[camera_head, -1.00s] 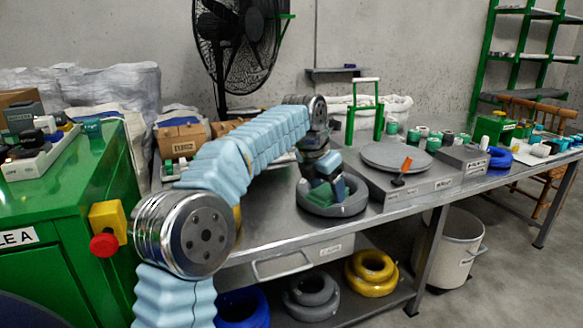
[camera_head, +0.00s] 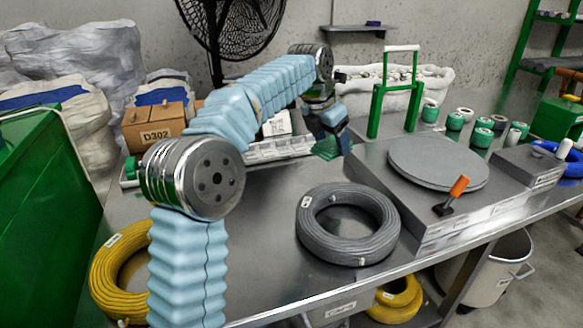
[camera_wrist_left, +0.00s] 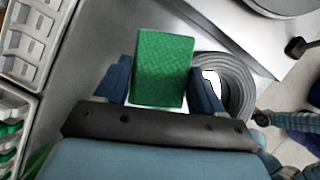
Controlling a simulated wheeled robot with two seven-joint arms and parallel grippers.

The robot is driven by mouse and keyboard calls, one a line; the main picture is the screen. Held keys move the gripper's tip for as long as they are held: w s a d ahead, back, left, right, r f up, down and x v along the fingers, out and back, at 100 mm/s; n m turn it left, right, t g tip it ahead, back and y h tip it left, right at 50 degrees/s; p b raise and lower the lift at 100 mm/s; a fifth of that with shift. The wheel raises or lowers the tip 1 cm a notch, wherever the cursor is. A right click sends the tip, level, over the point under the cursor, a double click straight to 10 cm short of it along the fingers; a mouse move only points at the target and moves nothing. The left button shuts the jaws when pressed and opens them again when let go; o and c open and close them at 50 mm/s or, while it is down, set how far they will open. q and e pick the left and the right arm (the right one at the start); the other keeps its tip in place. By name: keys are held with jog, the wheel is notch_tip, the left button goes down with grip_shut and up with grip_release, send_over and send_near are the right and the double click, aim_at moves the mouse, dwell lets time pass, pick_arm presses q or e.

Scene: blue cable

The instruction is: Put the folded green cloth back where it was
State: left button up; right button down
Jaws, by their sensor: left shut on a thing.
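The folded green cloth (camera_head: 327,149) is held by my left gripper (camera_head: 337,143), beyond the grey cable coil and near the end of the white tray. In the left wrist view the cloth (camera_wrist_left: 162,66) is a flat green rectangle between the two blue fingers of my left gripper (camera_wrist_left: 162,88). Whether the cloth touches the table cannot be told. My right gripper is not in view.
The grey cable coil (camera_head: 347,250) lies on the steel table. A grey turntable (camera_head: 438,162) with an orange-handled lever (camera_head: 451,197) stands right of it. The long white tray (camera_head: 268,150) lies behind my arm. A yellow coil (camera_head: 119,270) is at left. Bare table shows left of the grey coil.

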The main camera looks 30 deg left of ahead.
pick_arm(q)
jog(key=a+f, duration=0.2)
jog(key=a, duration=0.3)
send_over(293, 177)
jog(key=s, duration=0.1)
jog(key=f, duration=0.5)
jog(key=shift+s+d+f, duration=0.2)
jog(key=shift+d+f, duration=0.05)
jog(key=shift+d, duration=0.1)
jog(key=shift+a+f, duration=0.35)
jog(key=shift+f, duration=0.1)
jog(key=shift+a+f+b, duration=0.2)
jog(key=shift+f+b, duration=0.25)
jog(key=shift+f, duration=1.25)
jog(key=o, duration=1)
jog(key=p+v, duration=0.1)
jog(key=v, duration=1.1)
